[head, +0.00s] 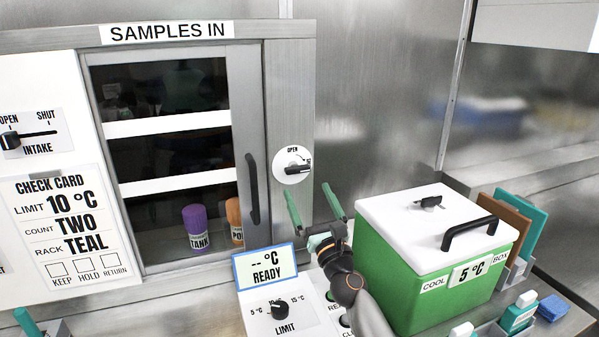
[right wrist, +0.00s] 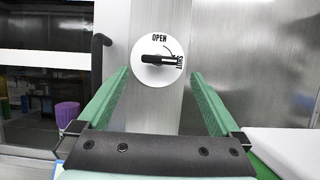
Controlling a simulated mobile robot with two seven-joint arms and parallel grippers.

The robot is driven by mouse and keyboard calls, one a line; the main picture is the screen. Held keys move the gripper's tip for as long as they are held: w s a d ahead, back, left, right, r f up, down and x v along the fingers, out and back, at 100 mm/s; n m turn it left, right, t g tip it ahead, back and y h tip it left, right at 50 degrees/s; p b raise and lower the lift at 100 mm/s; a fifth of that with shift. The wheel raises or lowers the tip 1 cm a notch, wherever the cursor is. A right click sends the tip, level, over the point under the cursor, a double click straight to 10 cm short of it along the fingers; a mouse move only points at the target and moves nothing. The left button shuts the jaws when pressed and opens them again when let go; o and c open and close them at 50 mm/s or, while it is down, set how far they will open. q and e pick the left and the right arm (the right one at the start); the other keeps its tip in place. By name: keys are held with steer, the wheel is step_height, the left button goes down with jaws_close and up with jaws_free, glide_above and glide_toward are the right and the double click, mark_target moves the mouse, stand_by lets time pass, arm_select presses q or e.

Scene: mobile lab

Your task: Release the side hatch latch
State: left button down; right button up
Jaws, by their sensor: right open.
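The hatch latch (head: 293,168) is a white round dial with a dark lever, on the metal frame right of the hatch window. Its lever lies about level, its end towards the SHUT mark at the right; OPEN is at the top. The latch also shows in the right wrist view (right wrist: 158,62). My right gripper (head: 311,208) is open and empty, its green fingers pointing up at the frame just below and right of the dial. In the right wrist view its fingers (right wrist: 160,82) stand either side of the dial, apparently short of it. My left gripper is not in view.
The hatch door (head: 247,150) has a dark vertical handle (head: 252,188). A green cool box (head: 400,265) with a white lid stands close right of my gripper. A READY display (head: 265,268) and limit knob (head: 279,309) stand below. A purple bottle (head: 196,228) is behind the glass.

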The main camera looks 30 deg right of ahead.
mark_target(299, 173)
steer(key=x, duration=0.7)
steer(key=shift+f, duration=0.1)
steer(key=shift+c, duration=0.2)
steer(key=c, duration=1.2)
